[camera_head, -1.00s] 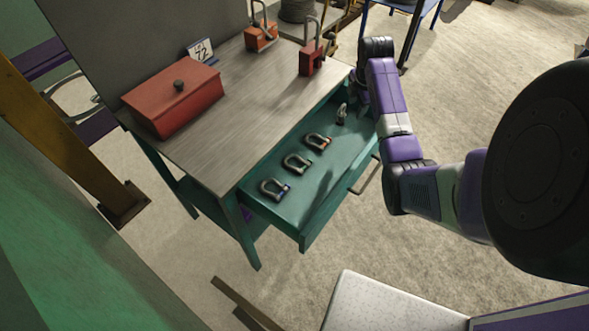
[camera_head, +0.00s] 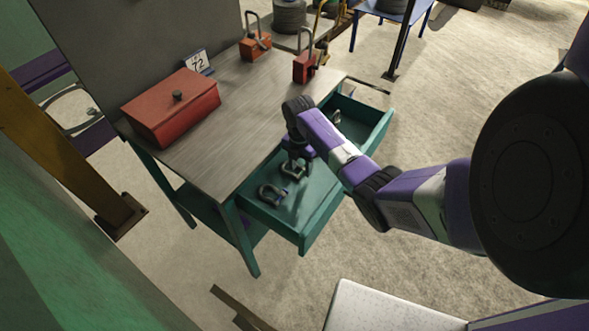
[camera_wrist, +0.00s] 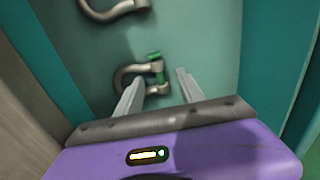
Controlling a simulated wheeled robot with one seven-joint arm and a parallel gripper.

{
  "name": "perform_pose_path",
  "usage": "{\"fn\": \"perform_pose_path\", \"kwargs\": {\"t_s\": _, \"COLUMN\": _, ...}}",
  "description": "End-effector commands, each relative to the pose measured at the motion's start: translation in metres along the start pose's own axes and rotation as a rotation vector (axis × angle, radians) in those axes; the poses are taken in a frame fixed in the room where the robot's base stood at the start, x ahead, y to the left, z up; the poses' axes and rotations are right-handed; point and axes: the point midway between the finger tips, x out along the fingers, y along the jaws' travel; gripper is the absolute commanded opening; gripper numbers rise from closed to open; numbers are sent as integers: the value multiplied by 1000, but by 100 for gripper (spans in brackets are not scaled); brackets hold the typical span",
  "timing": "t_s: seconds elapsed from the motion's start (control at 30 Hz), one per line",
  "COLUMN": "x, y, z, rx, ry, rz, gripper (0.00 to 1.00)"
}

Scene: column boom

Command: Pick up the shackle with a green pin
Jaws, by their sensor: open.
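The shackle with a green pin (camera_wrist: 122,73) is a grey metal bow lying in the open teal drawer. In the wrist view its green pin is at its right side, close to my fingertips. My gripper (camera_wrist: 160,76) is open above it. The left finger overlaps the shackle in the picture and the right finger is just right of it; I cannot tell whether they touch. In the head view my gripper (camera_head: 294,164) is low over the drawer and partly hides a shackle there (camera_head: 291,171).
A shackle with a blue pin (camera_head: 270,194) lies nearer the drawer's front-left end. The drawer (camera_head: 318,220) has raised walls close around. The workbench top (camera_head: 220,125) overhangs it and bears a red box (camera_head: 170,110) and padlocks.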

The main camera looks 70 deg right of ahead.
Motion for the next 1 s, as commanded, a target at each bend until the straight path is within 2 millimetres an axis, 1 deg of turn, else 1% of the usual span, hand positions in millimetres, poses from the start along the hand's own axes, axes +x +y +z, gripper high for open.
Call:
{"fn": "perform_pose_path", "kwargs": {"t_s": 0.03, "x": 5, "y": 0, "z": 0, "rx": 0, "ry": 0, "rz": -1, "gripper": 45}}
{"fn": "perform_pose_path", "kwargs": {"t_s": 0.1, "x": 9, "y": 0, "z": 0, "rx": 0, "ry": 0, "rz": 0, "gripper": 45}}
{"fn": "perform_pose_path", "kwargs": {"t_s": 0.33, "x": 11, "y": 0, "z": 0, "rx": 0, "ry": 0, "rz": 2, "gripper": 45}}
{"fn": "perform_pose_path", "kwargs": {"t_s": 0.37, "x": 11, "y": 0, "z": 0, "rx": 0, "ry": 0, "rz": 1, "gripper": 44}}
{"fn": "perform_pose_path", "kwargs": {"t_s": 0.5, "x": 11, "y": 0, "z": 0, "rx": 1, "ry": 0, "rz": 1, "gripper": 16}}
{"fn": "perform_pose_path", "kwargs": {"t_s": 0.57, "x": 11, "y": 0, "z": 0, "rx": 1, "ry": 0, "rz": 1, "gripper": 4}}
{"fn": "perform_pose_path", "kwargs": {"t_s": 0.6, "x": 11, "y": 0, "z": 0, "rx": 1, "ry": 0, "rz": 1, "gripper": 0}}
{"fn": "perform_pose_path", "kwargs": {"t_s": 1.0, "x": 10, "y": 0, "z": 1, "rx": 1, "ry": -1, "rz": 2, "gripper": 0}}
